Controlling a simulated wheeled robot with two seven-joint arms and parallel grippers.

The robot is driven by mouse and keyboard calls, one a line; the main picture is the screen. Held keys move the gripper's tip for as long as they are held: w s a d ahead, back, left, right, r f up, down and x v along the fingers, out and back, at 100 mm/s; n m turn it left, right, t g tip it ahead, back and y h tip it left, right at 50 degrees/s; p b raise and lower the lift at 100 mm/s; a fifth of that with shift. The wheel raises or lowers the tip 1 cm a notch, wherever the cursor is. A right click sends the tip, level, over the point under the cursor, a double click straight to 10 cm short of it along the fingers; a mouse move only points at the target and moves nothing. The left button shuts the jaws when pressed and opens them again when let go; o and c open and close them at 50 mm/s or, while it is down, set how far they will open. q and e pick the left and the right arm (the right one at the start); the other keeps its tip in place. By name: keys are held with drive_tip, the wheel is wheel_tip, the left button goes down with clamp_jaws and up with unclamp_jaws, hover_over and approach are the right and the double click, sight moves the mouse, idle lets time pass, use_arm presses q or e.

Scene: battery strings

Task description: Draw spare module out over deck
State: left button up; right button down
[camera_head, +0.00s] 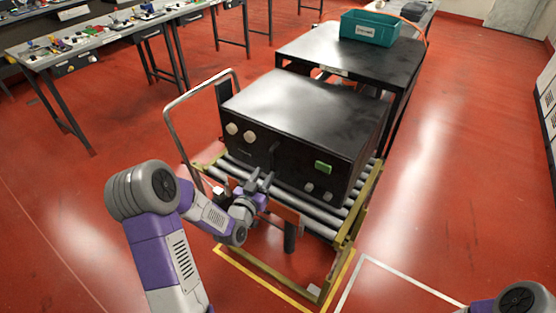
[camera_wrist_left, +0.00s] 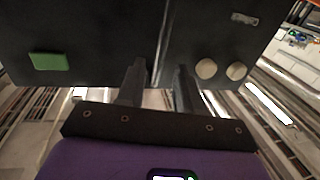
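The spare module (camera_head: 305,113) is a large black box with two cream knobs, a green label and a dark upright handle (camera_head: 272,156) on its front face. It sits over the roller deck (camera_head: 325,226) of a yellow-framed cart. My left gripper (camera_head: 259,180) is in front of this face, just below the handle in the head view. In the left wrist view the gripper (camera_wrist_left: 158,85) has its fingers spread, with a narrow upright bar of the handle (camera_wrist_left: 163,45) between them and gaps at the sides. My right gripper is out of view; only part of that arm shows at bottom right.
A black bench (camera_head: 350,55) with a teal bin (camera_head: 369,28) stands behind the module. The cart has a metal push rail (camera_head: 178,125) at left. A cluttered worktable (camera_head: 95,38) is at upper left. Red floor right of the cart is clear.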

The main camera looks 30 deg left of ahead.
sight(270, 163)
use_arm(q)
drive_tip(key=shift+w+a+r, duration=0.1)
drive_tip(key=shift+w+a, duration=0.05)
drive_tip(key=shift+w, duration=1)
drive_tip(key=shift+w+a, duration=0.15)
drive_tip(key=shift+w, duration=0.95)
drive_tip(key=shift+w+a+r, duration=0.1)
drive_tip(key=shift+w+a, duration=0.05)
drive_tip(key=shift+w, duration=1)
drive_tip(key=shift+c, duration=0.4)
clamp_jaws()
